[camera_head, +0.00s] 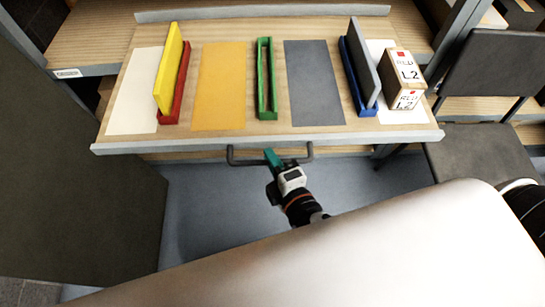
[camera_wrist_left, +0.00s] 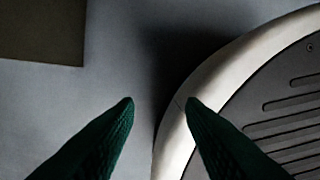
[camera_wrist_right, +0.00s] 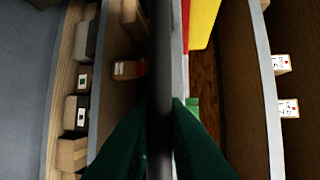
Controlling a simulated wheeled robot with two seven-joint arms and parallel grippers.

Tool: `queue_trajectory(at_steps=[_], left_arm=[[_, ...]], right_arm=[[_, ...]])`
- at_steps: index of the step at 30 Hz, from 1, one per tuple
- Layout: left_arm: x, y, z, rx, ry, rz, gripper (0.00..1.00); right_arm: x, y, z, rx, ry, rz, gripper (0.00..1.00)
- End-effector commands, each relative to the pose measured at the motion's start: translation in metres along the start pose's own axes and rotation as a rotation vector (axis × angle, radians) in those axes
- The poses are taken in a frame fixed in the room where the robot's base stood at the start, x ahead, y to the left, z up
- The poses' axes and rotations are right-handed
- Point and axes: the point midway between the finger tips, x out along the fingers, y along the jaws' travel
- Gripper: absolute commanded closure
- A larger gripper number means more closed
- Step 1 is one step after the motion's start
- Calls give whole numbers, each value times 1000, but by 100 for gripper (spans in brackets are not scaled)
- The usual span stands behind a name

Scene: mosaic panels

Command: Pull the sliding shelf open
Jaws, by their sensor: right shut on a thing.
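The sliding shelf (camera_head: 222,30) is a light wooden board with a grey front edge, standing out in front of the rack in the head view. A dark bar handle (camera_head: 240,162) hangs at the middle of its front edge. My right gripper (camera_head: 272,158) is shut on this handle. In the right wrist view the handle (camera_wrist_right: 160,60) runs between the green fingers (camera_wrist_right: 163,115). My left gripper (camera_wrist_left: 160,105) is out of the head view; its own wrist view shows its fingers apart and empty above the floor.
On the shelf are coloured panels, a red holder (camera_head: 173,100) with a yellow panel, a green holder (camera_head: 265,85), a blue holder (camera_head: 357,75) and an L2 box (camera_head: 402,75). A dark chair (camera_head: 478,150) stands at right. A dark panel (camera_head: 75,160) is at left.

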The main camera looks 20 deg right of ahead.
Motion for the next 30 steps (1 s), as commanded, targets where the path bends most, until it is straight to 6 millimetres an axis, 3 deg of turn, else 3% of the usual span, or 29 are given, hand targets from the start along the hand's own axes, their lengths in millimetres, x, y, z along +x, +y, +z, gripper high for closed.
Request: queue_trajectory(at_steps=[5, 6, 10, 20, 30], left_arm=[[0, 0, -1, 0, 0, 0, 64], [0, 0, -1, 0, 0, 0, 64], [0, 0, 0, -1, -1, 1, 64], [1, 2, 6, -1, -9, 3, 64], [-16, 4, 34, -5, -31, 5, 64]], right_arm=[[0, 1, 0, 0, 0, 3, 100], [0, 1, 0, 0, 0, 3, 84], [0, 1, 0, 0, 0, 2, 66], [-4, 1, 0, 1, 0, 2, 66], [-53, 3, 0, 3, 2, 6, 66]])
